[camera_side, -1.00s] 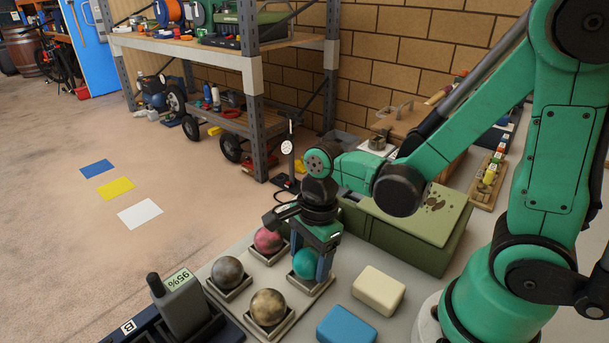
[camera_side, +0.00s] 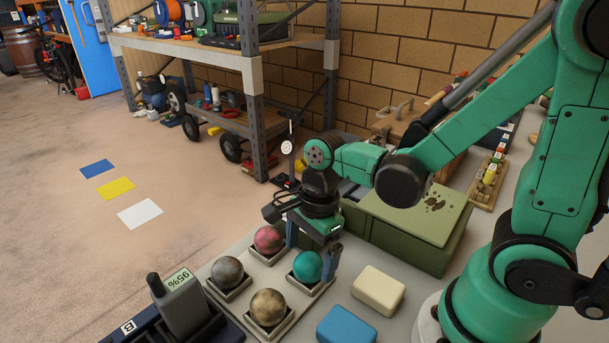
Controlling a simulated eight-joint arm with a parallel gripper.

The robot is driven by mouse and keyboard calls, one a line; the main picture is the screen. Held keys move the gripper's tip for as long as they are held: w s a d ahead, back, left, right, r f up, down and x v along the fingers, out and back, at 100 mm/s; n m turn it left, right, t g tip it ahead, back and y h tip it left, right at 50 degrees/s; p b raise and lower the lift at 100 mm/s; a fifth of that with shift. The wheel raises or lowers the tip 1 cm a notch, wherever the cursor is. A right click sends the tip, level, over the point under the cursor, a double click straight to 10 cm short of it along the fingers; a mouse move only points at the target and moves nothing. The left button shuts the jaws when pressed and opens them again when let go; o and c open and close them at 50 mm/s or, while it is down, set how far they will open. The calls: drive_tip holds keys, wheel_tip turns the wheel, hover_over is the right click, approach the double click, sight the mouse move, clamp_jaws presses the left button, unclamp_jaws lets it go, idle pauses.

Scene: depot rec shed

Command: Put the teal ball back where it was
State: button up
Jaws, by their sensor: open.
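The teal ball (camera_side: 307,267) sits in the back right square cup of a pale tray (camera_side: 280,318). My gripper (camera_side: 312,253) is open just above and behind it, with one finger to each side and a gap showing around the ball. The other cups hold a pink ball (camera_side: 268,240) at the back left, a grey-brown ball (camera_side: 227,271) at the left and a brass-coloured ball (camera_side: 268,307) at the front.
A cream block (camera_side: 379,290) and a blue block (camera_side: 346,326) lie right of the tray. A green box (camera_side: 420,225) stands behind. A grey handheld device (camera_side: 183,302) stands in a dark dock at the left.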

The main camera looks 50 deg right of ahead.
sight(317, 254)
drive_tip(key=w+d+r+n+t, duration=0.1)
drive_tip(key=d+r+n+t, duration=0.1)
drive_tip(key=n, duration=0.8)
drive_tip(key=d+r+n+t+h, duration=0.1)
drive_tip(key=r+n+t, duration=0.3)
drive_tip(key=r+n, duration=0.3)
drive_tip(key=n, duration=0.3)
drive_tip(key=shift+w+d+r+t, duration=0.15)
drive_tip(key=shift+w+d+t, duration=0.2)
drive_tip(key=shift+d+t, duration=0.05)
idle(0.5)
